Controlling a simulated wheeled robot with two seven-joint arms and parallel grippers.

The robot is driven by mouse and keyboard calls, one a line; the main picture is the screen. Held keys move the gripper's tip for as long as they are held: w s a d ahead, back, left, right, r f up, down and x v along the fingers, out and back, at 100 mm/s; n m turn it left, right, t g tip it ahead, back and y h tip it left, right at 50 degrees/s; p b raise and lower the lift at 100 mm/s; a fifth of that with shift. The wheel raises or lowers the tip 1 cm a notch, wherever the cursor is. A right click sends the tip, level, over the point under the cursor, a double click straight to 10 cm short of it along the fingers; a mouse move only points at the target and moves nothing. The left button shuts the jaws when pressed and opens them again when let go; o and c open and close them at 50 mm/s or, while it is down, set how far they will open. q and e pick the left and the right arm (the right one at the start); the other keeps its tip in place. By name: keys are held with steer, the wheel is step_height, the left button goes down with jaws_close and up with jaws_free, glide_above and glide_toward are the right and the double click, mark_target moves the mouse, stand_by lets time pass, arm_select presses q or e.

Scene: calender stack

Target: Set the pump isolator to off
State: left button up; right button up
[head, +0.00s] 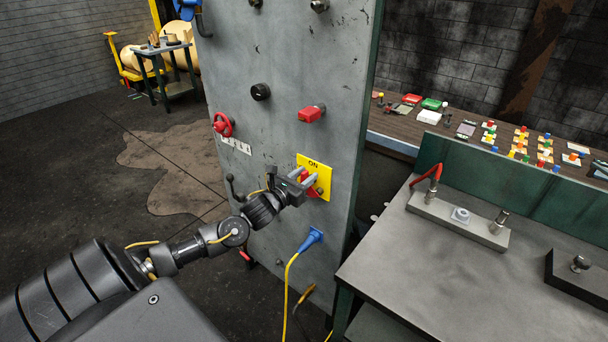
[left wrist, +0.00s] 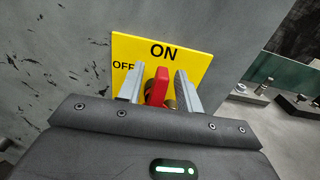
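The pump isolator is a yellow plate (head: 322,172) with a red handle (head: 310,190) on a grey upright panel. The plate also shows in the left wrist view (left wrist: 196,60), reading ON at the top and OFF at the left. There the red handle (left wrist: 160,88) stands upright, pointing toward ON. My left gripper (head: 304,180) is at the plate, its fingers open on either side of the handle. In the left wrist view, gaps show between the handle and both fingers (left wrist: 158,90). The handle's lower part is hidden by the gripper body. My right gripper is not in view.
The grey panel (head: 285,60) also carries a red knob (head: 312,113), a black knob (head: 260,92), a red valve handle (head: 223,124) and a blue plug (head: 312,238) with a yellow cable. A metal-topped bench (head: 400,250) stands close at the right. Open floor lies left.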

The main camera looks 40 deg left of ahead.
arm_select(q)
jaws_close()
steer(key=shift+a+n, duration=0.1)
steer(key=shift+n, duration=0.2)
steer(key=n, duration=0.1)
steer(key=a+n, duration=0.1)
steer(key=n, duration=0.1)
steer(key=shift+f+n, duration=0.15)
steer(key=shift+n, duration=0.15)
steer(key=f+n, duration=0.1)
steer(key=n, duration=0.3)
steer(key=a+f+n, duration=0.1)
steer(key=n, duration=0.4)
steer(key=a+f+n, duration=0.1)
steer(key=n, duration=0.3)
steer(key=shift+s+a+n, duration=0.1)
steer(key=shift+n, duration=0.2)
steer(key=shift+f, duration=0.1)
